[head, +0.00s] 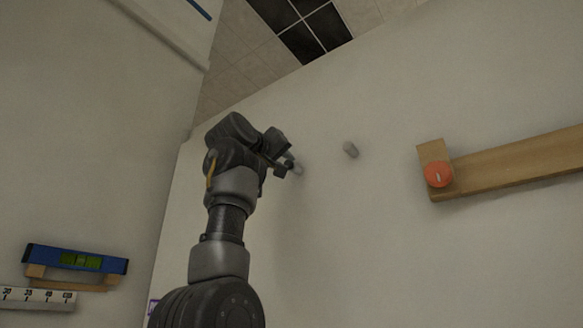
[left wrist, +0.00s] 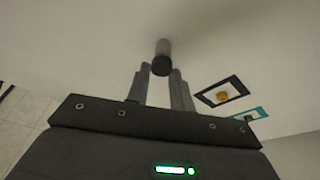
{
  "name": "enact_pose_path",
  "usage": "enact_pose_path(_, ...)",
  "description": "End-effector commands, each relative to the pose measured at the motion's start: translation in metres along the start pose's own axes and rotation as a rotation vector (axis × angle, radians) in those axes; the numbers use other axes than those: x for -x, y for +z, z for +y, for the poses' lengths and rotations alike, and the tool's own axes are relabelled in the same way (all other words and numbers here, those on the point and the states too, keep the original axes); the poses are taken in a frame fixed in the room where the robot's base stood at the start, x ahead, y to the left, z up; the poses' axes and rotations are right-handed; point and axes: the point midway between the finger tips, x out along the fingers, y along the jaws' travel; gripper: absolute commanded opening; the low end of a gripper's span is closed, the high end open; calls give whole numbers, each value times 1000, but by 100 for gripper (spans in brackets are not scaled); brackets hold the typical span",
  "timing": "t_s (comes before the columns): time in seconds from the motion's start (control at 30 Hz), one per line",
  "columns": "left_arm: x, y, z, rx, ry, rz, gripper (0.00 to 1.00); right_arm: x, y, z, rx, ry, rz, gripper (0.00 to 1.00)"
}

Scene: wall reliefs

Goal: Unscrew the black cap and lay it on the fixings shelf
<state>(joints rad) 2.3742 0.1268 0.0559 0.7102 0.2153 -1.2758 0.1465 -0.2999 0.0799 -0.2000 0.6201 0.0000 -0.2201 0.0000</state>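The black cap (left wrist: 161,66) is on the end of a grey post (left wrist: 163,47) that stands out from the pale wall. My left gripper (left wrist: 160,72) is open, with a fingertip on either side of the cap and narrow gaps showing. In the head view my left gripper (head: 282,165) is at a grey post (head: 297,168), and the cap is hard to make out among the dark fingers. No shelf in view is clearly marked as the fixings shelf. My right gripper is not in view.
A wooden bar (head: 520,158) with an orange knob (head: 438,174) is farther right. A blue spirit level (head: 75,259) rests on wooden supports at the lower left. The wall between peg and bar is bare.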

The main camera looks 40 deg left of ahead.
Motion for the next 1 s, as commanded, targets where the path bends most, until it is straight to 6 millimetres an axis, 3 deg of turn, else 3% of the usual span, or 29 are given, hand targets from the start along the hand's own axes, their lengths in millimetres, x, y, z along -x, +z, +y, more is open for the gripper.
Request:
enact_pose_path(0.23, 0, 0, 2, 36, -9, -2, 0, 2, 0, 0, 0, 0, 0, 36)
enact_pose_path(0.5, 0, -1, 1, 407, -105, -4, 0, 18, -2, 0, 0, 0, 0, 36)
enact_pose_path(0.83, 0, 0, 0, 454, -116, -3, 0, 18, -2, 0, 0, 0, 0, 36)
enact_pose_path(1.0, 0, -3, 3, 695, -179, -3, 0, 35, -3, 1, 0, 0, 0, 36)
